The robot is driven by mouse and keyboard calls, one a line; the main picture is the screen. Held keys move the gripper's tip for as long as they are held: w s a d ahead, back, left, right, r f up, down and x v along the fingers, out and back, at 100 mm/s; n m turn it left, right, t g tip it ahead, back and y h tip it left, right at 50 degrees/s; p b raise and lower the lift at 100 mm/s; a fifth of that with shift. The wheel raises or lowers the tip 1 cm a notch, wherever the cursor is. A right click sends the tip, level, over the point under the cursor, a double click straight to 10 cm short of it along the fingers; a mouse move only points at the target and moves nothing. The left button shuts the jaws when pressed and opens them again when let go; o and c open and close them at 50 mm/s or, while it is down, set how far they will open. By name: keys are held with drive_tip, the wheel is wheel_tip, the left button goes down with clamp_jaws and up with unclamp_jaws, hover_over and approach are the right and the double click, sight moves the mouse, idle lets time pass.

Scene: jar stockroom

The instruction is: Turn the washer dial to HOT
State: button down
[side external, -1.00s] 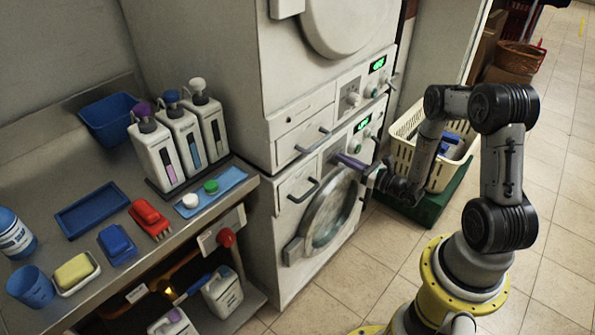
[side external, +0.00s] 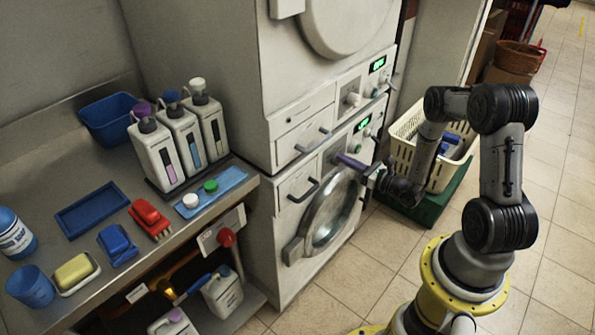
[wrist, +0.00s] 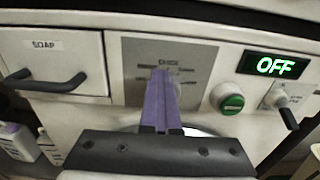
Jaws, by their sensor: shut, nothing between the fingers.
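The lower washer (side external: 290,245) stands under a second machine. In the wrist view, its grey control panel (wrist: 205,55) has small printed marks and words too blurred to read fully. My gripper (wrist: 160,74) is shut and empty, its purple fingers pointing at the middle of this panel. It also shows in the side view (side external: 342,158), close in front of the washer. The display (wrist: 276,65) reads OFF.
A green button (wrist: 231,103) and a black lever (wrist: 289,119) sit right of the panel; the SOAP drawer handle (wrist: 45,84) is left. The round door (side external: 330,212) is below. A cream basket (side external: 408,150) stands behind my arm. The left counter holds bottles and trays.

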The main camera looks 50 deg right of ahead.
drive_tip(key=shift+d, duration=0.8)
drive_tip(key=shift+d+f, duration=0.15)
drive_tip(key=shift+d, duration=0.25)
idle(0.4)
drive_tip(key=shift+d+r, duration=0.15)
drive_tip(key=shift+r, duration=0.2)
drive_tip(key=s, duration=0.6)
drive_tip(key=shift+r, duration=0.15)
